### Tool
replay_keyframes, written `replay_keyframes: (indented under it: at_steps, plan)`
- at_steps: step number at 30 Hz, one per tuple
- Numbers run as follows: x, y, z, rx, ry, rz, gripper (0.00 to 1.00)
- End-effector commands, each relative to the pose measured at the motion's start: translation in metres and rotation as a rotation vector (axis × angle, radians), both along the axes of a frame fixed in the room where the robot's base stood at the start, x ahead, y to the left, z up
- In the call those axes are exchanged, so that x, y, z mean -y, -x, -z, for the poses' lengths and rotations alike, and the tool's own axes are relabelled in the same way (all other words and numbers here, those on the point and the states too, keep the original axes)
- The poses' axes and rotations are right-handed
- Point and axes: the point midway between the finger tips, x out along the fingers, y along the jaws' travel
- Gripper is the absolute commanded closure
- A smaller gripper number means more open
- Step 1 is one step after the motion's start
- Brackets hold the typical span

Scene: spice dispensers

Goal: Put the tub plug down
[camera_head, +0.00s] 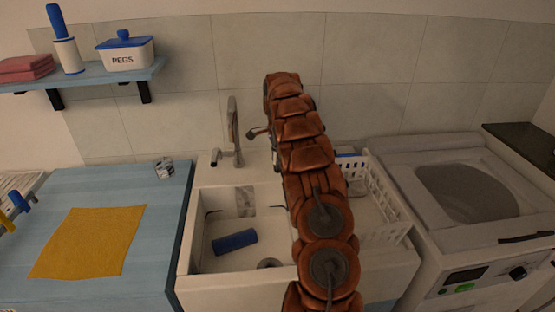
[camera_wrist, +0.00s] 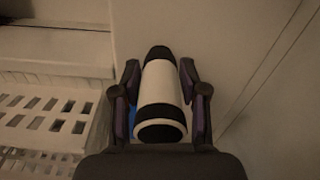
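My gripper (camera_wrist: 160,80) has its fingers on both sides of a white, rounded cylinder with a dark tip and a dark band, which I take to be the tub plug (camera_wrist: 158,85). It looks held between the fingers, pointing away from the wrist. In the head view my brown arm reaches up over the sink and hides the gripper and what it holds. The white sink (camera_head: 240,285) holds a blue cylinder (camera_head: 235,242) and a dark round drain or plug (camera_head: 270,263), partly covered by my arm.
A white slotted rack (camera_head: 380,205) stands right of my arm; it also shows in the wrist view (camera_wrist: 45,122). A top-loading washer (camera_head: 465,195) is further right. A blue counter (camera_head: 165,225) with a yellow cloth (camera_head: 88,242) and a small tin (camera_head: 164,168) lies left.

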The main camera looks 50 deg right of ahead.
Motion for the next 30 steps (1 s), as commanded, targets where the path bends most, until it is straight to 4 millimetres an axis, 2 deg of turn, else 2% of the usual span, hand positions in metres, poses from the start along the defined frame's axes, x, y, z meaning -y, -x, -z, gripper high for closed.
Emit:
replay_keyframes:
  at_steps: [1,4,17,30]
  plan:
    - [0.000,0.000,0.000,0.000,0.000,0.000,0.48]
    - [0.000,0.000,0.000,0.000,0.000,0.000,0.39]
    - [0.000,0.000,-0.005,0.002,0.000,0.000,0.39]
    - [0.000,-0.001,-0.054,0.000,-0.002,0.000,0.39]
